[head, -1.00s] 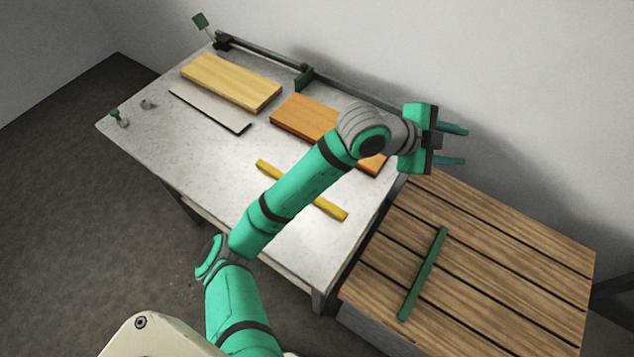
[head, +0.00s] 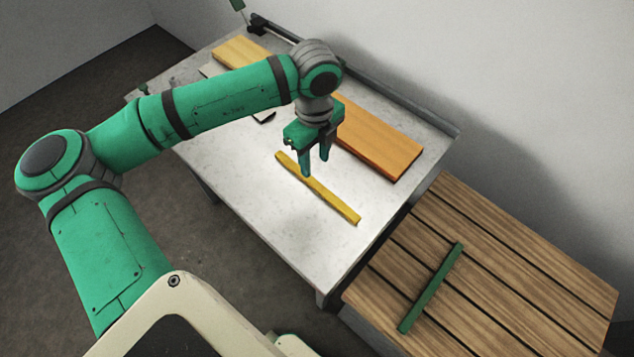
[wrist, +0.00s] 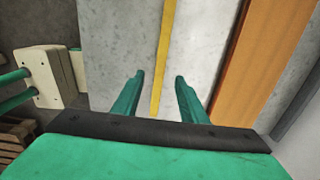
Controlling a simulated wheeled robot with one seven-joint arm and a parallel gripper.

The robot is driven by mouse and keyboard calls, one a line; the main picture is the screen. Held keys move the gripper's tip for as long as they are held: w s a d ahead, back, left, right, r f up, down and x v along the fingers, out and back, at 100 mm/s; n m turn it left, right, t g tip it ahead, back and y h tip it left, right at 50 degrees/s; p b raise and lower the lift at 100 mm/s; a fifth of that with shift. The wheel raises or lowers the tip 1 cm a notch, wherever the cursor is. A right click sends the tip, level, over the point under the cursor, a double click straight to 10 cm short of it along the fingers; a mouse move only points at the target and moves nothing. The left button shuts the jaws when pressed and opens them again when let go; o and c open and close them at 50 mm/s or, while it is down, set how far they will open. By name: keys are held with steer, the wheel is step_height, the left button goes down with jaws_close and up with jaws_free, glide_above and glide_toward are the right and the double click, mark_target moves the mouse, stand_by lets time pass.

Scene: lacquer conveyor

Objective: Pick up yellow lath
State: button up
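The yellow lath (head: 328,197) lies flat on the pale worktable, free of other things along most of its length. It also shows in the wrist view (wrist: 163,62), running lengthwise and ending between the two fingers. My gripper (head: 315,167) points down over the lath, nearer its far left end. In the wrist view my gripper (wrist: 160,78) is open, with the lath in line with the gap between the fingers. The gap holds nothing gripped. How high the fingertips are above the lath is hard to tell.
An orange board (head: 378,143) lies just behind the lath on the worktable (head: 270,205). A light yellow board (head: 238,50) lies at the far left, partly behind my arm. A slatted wooden surface (head: 520,270) at right carries a green lath (head: 432,287).

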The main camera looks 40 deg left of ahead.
mark_target(316, 183)
step_height(316, 183, down, 4)
steer(key=shift+r, duration=0.1)
steer(key=shift+w+d+f, duration=0.1)
steer(key=shift+w+f, duration=0.05)
steer(key=shift+f, duration=2.85)
jaws_close()
